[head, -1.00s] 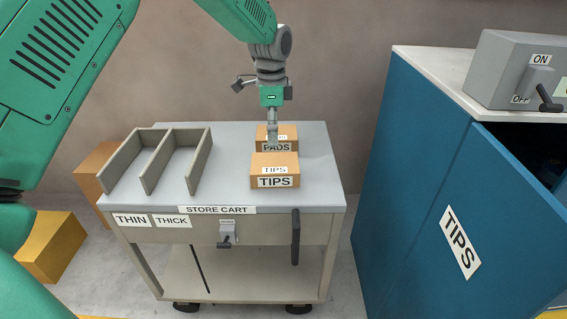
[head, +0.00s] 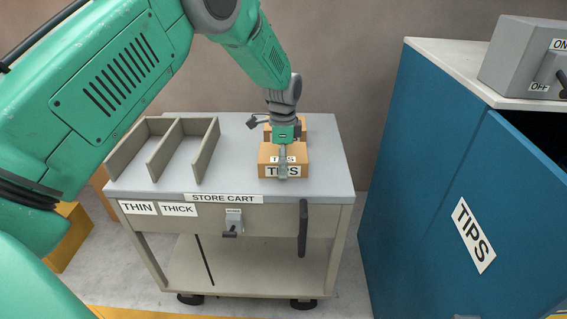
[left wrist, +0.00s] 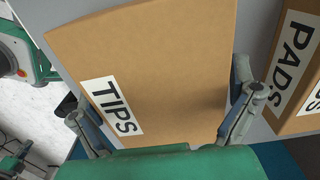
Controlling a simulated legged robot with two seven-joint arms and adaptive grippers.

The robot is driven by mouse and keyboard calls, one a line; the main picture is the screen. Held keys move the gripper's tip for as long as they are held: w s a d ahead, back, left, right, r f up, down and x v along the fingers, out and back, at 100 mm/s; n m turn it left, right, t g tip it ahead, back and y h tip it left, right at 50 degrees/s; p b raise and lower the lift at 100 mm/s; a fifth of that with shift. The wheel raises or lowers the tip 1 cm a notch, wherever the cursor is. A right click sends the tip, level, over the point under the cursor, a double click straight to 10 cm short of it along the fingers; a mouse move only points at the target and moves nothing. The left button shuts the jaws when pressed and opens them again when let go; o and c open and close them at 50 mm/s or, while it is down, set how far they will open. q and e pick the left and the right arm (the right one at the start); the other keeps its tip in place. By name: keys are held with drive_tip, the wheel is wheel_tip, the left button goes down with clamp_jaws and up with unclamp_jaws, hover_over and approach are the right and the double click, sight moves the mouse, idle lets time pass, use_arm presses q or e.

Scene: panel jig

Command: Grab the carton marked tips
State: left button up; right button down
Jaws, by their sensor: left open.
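The tips carton (head: 299,157) is a brown box with TIPS labels, resting on the store cart's grey top (head: 330,180). My left gripper (head: 283,174) is over the carton in the head view and covers part of its label. In the left wrist view the tips carton (left wrist: 165,60) lies between the spread fingers of my open left gripper (left wrist: 162,105). I cannot tell whether either finger touches it. The pads carton (head: 303,132) stands just behind, mostly hidden by my gripper, and shows at the right of the wrist view (left wrist: 300,65). My right gripper is not in view.
A divided rack (head: 163,150) stands on the cart's left side, above the THIN and THICK labels. A blue cabinet (head: 425,190) with a TIPS label and an ON/OFF switch box (head: 525,55) stands at the right. A yellow box (head: 70,238) sits on the floor at left.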

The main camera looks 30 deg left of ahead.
use_arm(q)
drive_tip(key=c, duration=1)
